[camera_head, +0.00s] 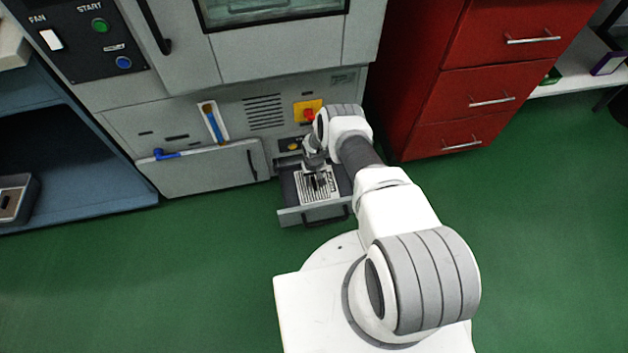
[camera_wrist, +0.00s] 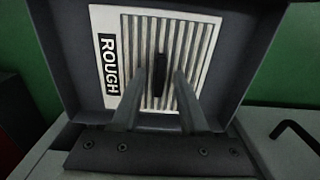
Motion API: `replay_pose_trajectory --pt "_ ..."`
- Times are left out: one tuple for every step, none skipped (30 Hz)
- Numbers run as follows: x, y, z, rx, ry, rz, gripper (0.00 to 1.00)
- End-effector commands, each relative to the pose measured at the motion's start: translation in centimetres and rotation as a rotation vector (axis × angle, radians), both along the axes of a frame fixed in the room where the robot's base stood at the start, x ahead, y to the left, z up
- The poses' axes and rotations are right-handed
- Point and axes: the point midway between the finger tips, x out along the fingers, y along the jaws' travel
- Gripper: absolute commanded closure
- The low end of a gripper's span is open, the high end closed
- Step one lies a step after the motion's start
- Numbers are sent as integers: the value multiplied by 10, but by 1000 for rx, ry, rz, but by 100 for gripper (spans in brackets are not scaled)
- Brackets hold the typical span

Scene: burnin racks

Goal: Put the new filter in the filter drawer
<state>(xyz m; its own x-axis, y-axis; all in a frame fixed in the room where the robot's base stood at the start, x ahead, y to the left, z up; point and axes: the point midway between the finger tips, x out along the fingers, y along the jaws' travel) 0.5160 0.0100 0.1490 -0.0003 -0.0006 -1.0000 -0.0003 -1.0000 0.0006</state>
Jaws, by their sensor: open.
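The filter drawer (camera_head: 289,217) is pulled out low on the grey machine. A white pleated filter (camera_head: 318,187) lies in it; in the wrist view the filter (camera_wrist: 112,87) has a black label reading ROUGH and a black handle in its middle. The drawer's grey wall (camera_wrist: 65,60) surrounds it in the wrist view. My gripper (camera_head: 316,170) is over the drawer, pointing down at the filter. In the wrist view my gripper (camera_wrist: 160,88) is open, with one finger on each side of the black handle. I cannot tell whether the fingers touch the filter.
The grey machine (camera_head: 285,60) stands behind the drawer, with a red knob on a yellow plate (camera_head: 307,111). A red cabinet (camera_head: 425,110) stands to the right. A blue shelf (camera_head: 85,130) holds a grey tray (camera_head: 18,200) at the left. The green floor is clear around.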

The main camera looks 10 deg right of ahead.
Motion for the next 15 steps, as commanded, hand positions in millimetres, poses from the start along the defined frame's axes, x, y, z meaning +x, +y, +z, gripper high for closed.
replay_pose_trajectory --pt "0 0 0 0 0 0 56" --pt "0 0 0 0 0 0 56" --pt "0 0 0 0 0 0 56" --pt "0 0 1 0 0 0 56" --pt "0 0 2 0 -1 0 56" --pt "1 0 3 0 -1 1 56" --pt "1 0 7 0 -1 1 56" --pt "1 0 13 0 -1 1 56" --pt "1 0 21 0 -2 1 56" --pt "1 0 27 0 -2 1 56" --pt "1 0 33 -1 -1 1 56" --pt "1 0 42 -1 -1 1 56" --pt "1 0 49 -1 -1 1 56" --pt "1 0 57 0 -1 1 56" --pt "1 0 66 0 -2 1 56"
